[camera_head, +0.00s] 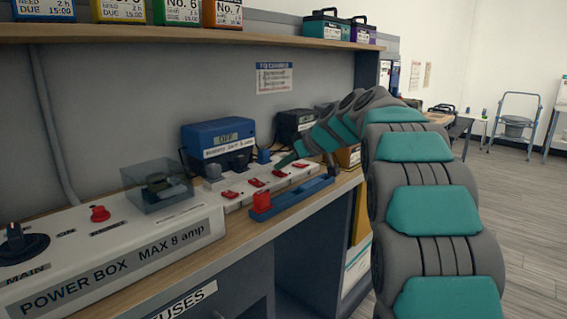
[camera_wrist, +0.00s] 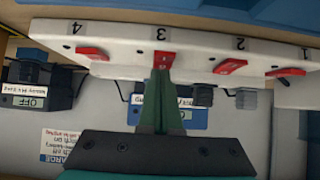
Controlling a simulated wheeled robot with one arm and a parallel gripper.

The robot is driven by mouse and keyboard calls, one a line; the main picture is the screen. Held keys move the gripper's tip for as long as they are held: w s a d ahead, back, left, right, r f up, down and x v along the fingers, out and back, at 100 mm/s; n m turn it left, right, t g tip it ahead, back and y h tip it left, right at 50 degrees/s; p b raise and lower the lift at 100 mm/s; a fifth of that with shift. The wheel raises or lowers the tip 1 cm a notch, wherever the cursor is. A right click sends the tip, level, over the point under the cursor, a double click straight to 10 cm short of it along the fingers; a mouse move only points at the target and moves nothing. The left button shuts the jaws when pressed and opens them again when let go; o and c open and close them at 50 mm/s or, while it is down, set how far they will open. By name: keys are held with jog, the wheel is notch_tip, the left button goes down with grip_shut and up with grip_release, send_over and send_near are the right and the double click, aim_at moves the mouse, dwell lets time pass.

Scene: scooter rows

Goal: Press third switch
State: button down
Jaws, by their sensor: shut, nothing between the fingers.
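A white power strip (camera_head: 240,199) with a row of red switches lies on the workbench. In the wrist view the strip (camera_wrist: 120,45) appears upside down, with numbers 1 to 4 beside the switches. The third switch (camera_wrist: 163,58) is at the tips of my gripper (camera_wrist: 162,72). The fingers are together with nothing between them, and they overlap the near edge of this switch; whether they touch it I cannot tell. Switch 2 (camera_wrist: 230,66) and switch 4 (camera_wrist: 92,54) are clear on either side. In the head view my gripper (camera_head: 283,162) is over the strip.
A blue charger marked OFF (camera_head: 217,139) and a dark one (camera_head: 294,124) stand behind the strip. A blue tray (camera_head: 300,194) with a red block (camera_head: 261,201) lies in front. A power box (camera_head: 110,250) with a clear cover (camera_head: 157,187) is at left. A shelf (camera_head: 200,35) hangs above.

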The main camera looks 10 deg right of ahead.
jog(key=shift+a+f+g, duration=0.15)
jog(key=shift+f+g, duration=0.05)
jog(key=shift+g, duration=0.2)
jog(key=shift+h, duration=0.3)
jog(key=shift+w, duration=0.15)
jog(key=shift+w+a+r, duration=0.3)
jog(key=shift+w+a, duration=0.1)
jog(key=shift+w, duration=0.1)
